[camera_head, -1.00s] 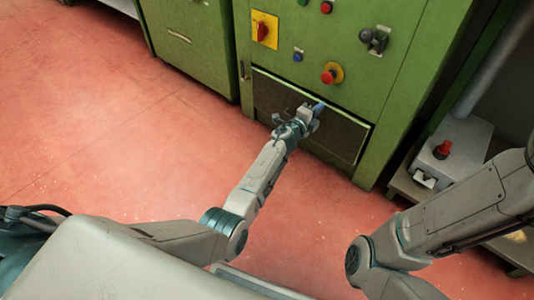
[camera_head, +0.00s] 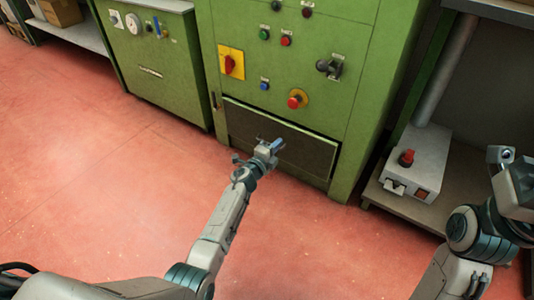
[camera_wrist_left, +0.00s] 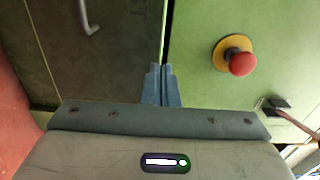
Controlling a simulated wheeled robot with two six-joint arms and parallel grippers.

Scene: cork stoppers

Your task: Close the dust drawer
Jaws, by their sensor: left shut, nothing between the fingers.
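The dust drawer (camera_head: 306,155) is the dark, wide front low in the green cabinet (camera_head: 345,125), with a pale line along its top edge. My left gripper (camera_head: 273,146) is shut and empty, in front of the drawer's middle. In the left wrist view, turned sideways, the shut fingers (camera_wrist_left: 162,85) point at the seam between the dark drawer front (camera_wrist_left: 110,65) and the green panel (camera_wrist_left: 205,80). A grey handle (camera_wrist_left: 88,18) shows on the drawer front. I cannot tell whether the fingers touch it or how far the drawer stands out. My right gripper is not clearly seen.
A red button on a yellow base (camera_head: 295,101) and a yellow switch plate (camera_head: 231,63) sit above the drawer. A low shelf (camera_head: 405,195) with a grey box (camera_head: 412,175) stands to the right. The red floor (camera_head: 110,175) at left is open.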

